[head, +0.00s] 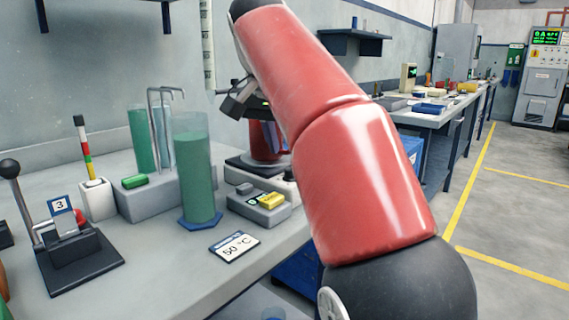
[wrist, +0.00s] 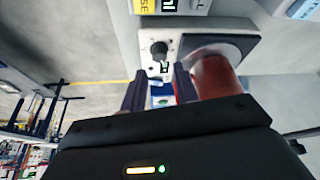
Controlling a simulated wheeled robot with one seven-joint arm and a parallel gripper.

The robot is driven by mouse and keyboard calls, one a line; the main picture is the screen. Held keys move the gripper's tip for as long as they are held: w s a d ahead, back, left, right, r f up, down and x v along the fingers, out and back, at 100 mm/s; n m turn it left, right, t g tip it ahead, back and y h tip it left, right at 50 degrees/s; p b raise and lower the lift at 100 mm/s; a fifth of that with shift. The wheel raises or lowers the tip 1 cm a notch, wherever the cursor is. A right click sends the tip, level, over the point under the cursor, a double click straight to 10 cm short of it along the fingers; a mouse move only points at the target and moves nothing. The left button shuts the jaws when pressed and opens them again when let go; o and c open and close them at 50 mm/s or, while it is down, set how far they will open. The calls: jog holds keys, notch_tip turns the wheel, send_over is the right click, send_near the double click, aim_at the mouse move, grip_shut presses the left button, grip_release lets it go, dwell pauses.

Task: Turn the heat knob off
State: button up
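The heat knob (wrist: 159,48) is a small dark knob on the light front panel (wrist: 150,70) of a hot plate, seen in the wrist view. My gripper (wrist: 160,82) is open, its two dark fingers apart and pointing toward the panel. The knob lies beyond the fingertips, between their lines, and nothing is visibly gripped. In the head view the hot plate (head: 245,166) stands on the bench, partly hidden by my arm. I cannot make out the knob there.
A grey box with a yellow part (head: 271,201) stands in front of the hot plate. A green-filled cylinder (head: 196,175) and a "50 °C" card (head: 234,246) are to its left. A black lever stand (head: 75,262) is at the far left. The floor at right is clear.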

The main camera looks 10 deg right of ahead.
aim_at(290, 169)
jog(key=b+x, duration=0.1)
jog(key=x, duration=0.4)
jog(key=shift+f, duration=0.2)
grip_shut()
